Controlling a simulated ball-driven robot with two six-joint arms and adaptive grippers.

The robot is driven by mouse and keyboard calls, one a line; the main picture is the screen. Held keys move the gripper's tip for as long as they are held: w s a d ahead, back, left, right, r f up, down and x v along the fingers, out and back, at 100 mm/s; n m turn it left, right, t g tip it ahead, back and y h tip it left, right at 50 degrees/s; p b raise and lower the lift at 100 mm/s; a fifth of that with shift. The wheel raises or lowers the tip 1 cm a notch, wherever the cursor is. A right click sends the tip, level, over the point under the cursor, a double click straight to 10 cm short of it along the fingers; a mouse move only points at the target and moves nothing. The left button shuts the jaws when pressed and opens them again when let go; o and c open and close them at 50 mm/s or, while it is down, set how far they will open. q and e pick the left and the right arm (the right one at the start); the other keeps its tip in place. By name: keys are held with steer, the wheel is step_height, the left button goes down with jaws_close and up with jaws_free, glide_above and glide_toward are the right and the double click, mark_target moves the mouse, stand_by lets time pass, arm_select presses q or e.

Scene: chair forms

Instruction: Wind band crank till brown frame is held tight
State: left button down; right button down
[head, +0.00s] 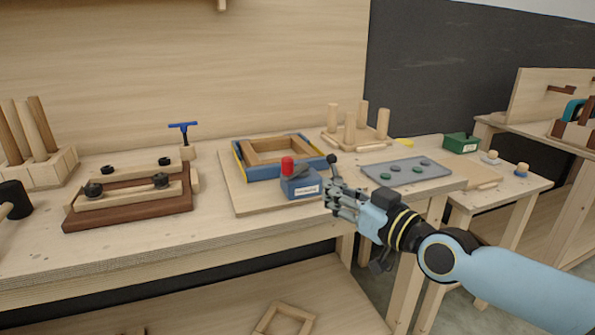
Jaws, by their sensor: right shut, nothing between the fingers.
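The brown frame (264,158) lies flat on a pale board, inside a blue band (262,173) with yellow parts at its left. A blue crank box (301,184) with a red knob (287,165) and a pale label stands at the front right corner of the band. A dark crank knob (332,159) rises at the box's right side. My right gripper (336,194) is shut and empty, just right of the box and below the knob. I cannot tell whether it touches the crank. The fingers hide part of the crank's lower end. My left gripper is not in view.
A dark brown clamping jig (125,207) with black knobs stands left, a blue T-handle (183,127) behind it. Right of the frame are a pegged block (357,138), a grey tray (405,171) and a green box (460,143). The front bench edge left of my gripper is clear.

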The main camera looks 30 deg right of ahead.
mark_target(290, 167)
steer(key=w+b, duration=0.1)
steer(key=w, duration=0.2)
steer(key=w+b, duration=0.1)
steer(key=w, duration=0.3)
steer(key=w+a, duration=0.1)
steer(key=w, duration=0.3)
steer(key=shift+b, duration=0.4)
